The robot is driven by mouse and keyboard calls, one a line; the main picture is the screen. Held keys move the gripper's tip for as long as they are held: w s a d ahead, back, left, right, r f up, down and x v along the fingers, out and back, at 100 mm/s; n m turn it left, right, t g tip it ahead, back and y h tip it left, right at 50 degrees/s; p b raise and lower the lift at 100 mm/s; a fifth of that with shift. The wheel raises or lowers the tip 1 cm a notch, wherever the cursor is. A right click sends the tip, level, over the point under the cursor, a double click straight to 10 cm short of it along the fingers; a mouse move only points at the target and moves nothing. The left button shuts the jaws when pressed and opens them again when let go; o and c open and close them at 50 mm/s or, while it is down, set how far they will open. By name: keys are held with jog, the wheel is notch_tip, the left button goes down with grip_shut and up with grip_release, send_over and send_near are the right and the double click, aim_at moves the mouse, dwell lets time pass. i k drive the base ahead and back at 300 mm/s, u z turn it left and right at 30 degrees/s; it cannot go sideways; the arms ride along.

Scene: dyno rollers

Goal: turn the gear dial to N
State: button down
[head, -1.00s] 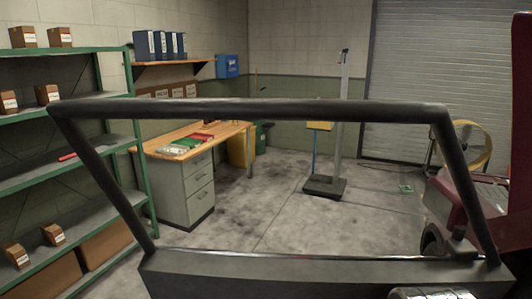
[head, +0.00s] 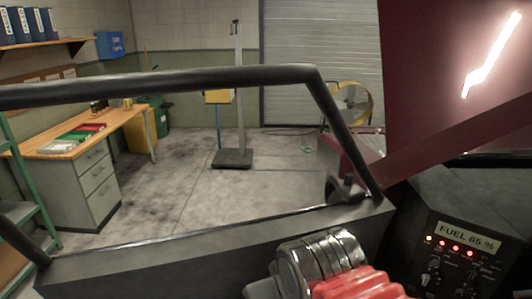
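A dark control panel (head: 462,262) is at the lower right of the head view. It has a lit display reading FUEL 65.96 (head: 467,238), a row of small orange and red lamps and small knobs below. One light-coloured knob (head: 430,279) is at the panel's lower left. The markings are too small to read, so I cannot tell which knob is the gear dial or where it points. Part of my arm, silver rings and a red ribbed section, rises from the bottom edge, left of the panel. No gripper fingertips show.
A dark tubular frame (head: 170,80) crosses in front of me, with a dark ledge (head: 150,262) below it. A dark red bar (head: 450,135) slopes above the panel. Beyond are a wooden-topped desk (head: 80,138), a measuring stand (head: 238,105) and a grey shutter (head: 310,60).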

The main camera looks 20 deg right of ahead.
aim_at(426, 278)
jog(key=z, duration=2.15)
